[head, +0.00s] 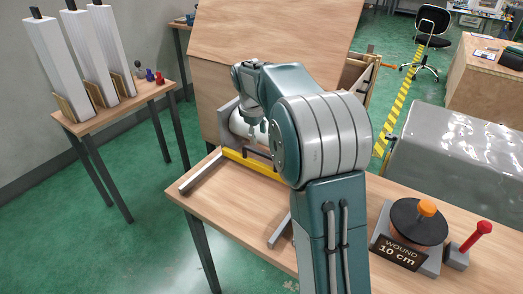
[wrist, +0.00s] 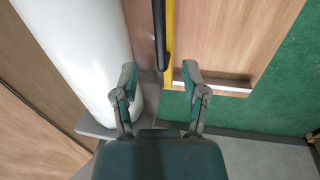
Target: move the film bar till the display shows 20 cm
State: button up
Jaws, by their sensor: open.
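The yellow film bar (head: 250,163) lies across the wooden table in front of the white film roll (head: 238,122), with a black handle (head: 258,153) along it. In the wrist view the yellow bar (wrist: 169,35) and black handle (wrist: 159,30) run up from between my fingers. My gripper (wrist: 160,75) is open, its fingers on either side of the handle's near end; I cannot tell how far above it they are. In the head view my arm hides the bar's right part. The display (head: 397,251) reads "WOUND 10 cm".
Two grey rails, one on the left (head: 201,172) and one nearer (head: 279,231), lie on the table (head: 235,200). A black disc with an orange knob (head: 427,208) and a red-handled lever (head: 478,234) stand at right. A grey wrapped load (head: 450,150) is behind.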

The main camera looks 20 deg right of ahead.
aim_at(261, 153)
jog(key=f, duration=0.2)
jog(key=d+f, duration=0.1)
jog(key=f, duration=0.4)
jog(key=shift+w+d+f, duration=0.15)
jog(key=shift+w+f, duration=0.1)
jog(key=shift+w, duration=0.15)
grip_shut()
